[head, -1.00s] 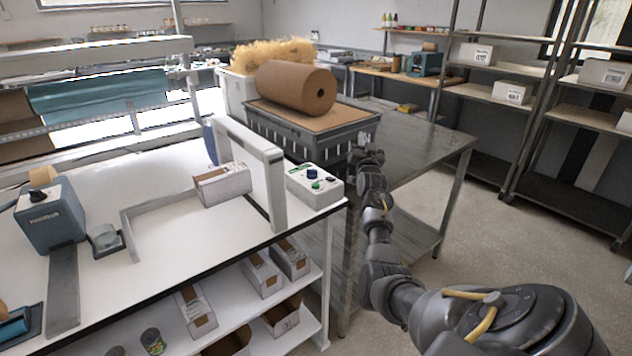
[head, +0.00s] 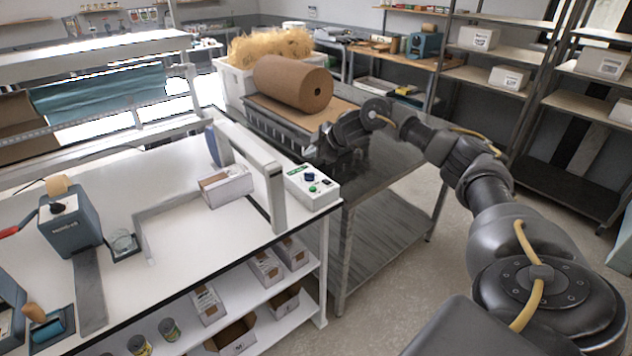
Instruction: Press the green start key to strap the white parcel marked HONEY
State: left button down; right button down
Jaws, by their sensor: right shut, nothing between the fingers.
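The white parcel (head: 228,189) sits on the white bench beside the pale upright frame (head: 274,196) of the strapping machine. Its marking is too small to read. The control box (head: 318,199) stands at the bench's right end, just right of the frame. On its top are a green key (head: 313,188), a blue knob (head: 309,177) and a small dark knob. My right gripper (head: 309,151) is shut and empty, above and behind the control box, apart from the key. My left gripper is out of view.
A blue-grey dispenser (head: 70,222) and an L-shaped guide (head: 160,212) are on the bench. The bench's front middle is clear.

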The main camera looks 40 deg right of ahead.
jog(key=shift+s+d+f+g, duration=0.3)
jog(key=shift+s+f, duration=0.2)
jog(key=shift+s, duration=0.05)
jog(key=shift+d+f, duration=0.1)
jog(key=shift+f, duration=0.05)
jog(key=b, duration=0.7)
send_over(316, 189)
notch_tip(316, 189, down, 7)
jog(key=shift+f, duration=0.75)
jog(key=shift+f, duration=0.2)
dwell(0.8)
jog(key=shift+f, duration=0.25)
